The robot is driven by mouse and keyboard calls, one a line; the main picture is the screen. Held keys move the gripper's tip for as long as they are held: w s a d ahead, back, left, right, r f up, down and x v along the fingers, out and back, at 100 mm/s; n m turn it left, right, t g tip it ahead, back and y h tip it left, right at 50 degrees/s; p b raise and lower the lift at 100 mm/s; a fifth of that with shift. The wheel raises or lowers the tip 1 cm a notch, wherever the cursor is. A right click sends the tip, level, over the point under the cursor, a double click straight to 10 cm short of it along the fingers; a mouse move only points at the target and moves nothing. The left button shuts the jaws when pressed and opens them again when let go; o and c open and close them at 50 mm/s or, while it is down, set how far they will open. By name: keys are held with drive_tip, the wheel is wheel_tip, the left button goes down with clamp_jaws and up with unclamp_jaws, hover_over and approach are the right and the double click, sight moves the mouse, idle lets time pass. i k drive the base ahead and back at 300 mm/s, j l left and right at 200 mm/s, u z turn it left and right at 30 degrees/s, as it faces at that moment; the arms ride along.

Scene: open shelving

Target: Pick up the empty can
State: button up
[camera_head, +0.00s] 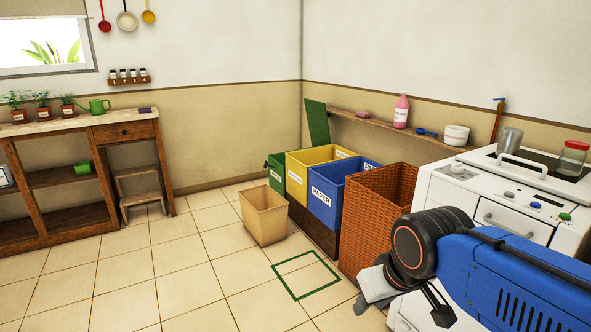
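A plain silver-grey can (509,141) stands on the white stove (452,192) at the right, near the back of its top. It is the only can I make out, and I cannot see inside it. My blue arm reaches in from the lower right. My gripper (405,299) hangs low in front of the stove, below and to the left of the can and well apart from it. The arm's dark round joint partly covers the gripper, so its opening is unclear.
A glass jar (572,160) with a red lid stands right of the can. A wicker basket (376,213), blue bin (326,198) and yellow bin (299,180) stand left of the stove. A cardboard box (264,217) is on the floor. The floor at left front is clear.

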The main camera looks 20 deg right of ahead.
sight(511, 139)
drive_tip(key=i+j+z, duration=0.15)
drive_tip(key=i+z, duration=0.15)
drive_tip(key=z, duration=0.15)
drive_tip(key=i+j+z, duration=0.25)
drive_tip(key=z, duration=0.25)
drive_tip(key=i+j+z, duration=0.25)
drive_tip(key=z, duration=0.2)
drive_tip(key=i+j+z, duration=0.1)
drive_tip(key=j+z, duration=0.35)
drive_tip(key=j, duration=0.1)
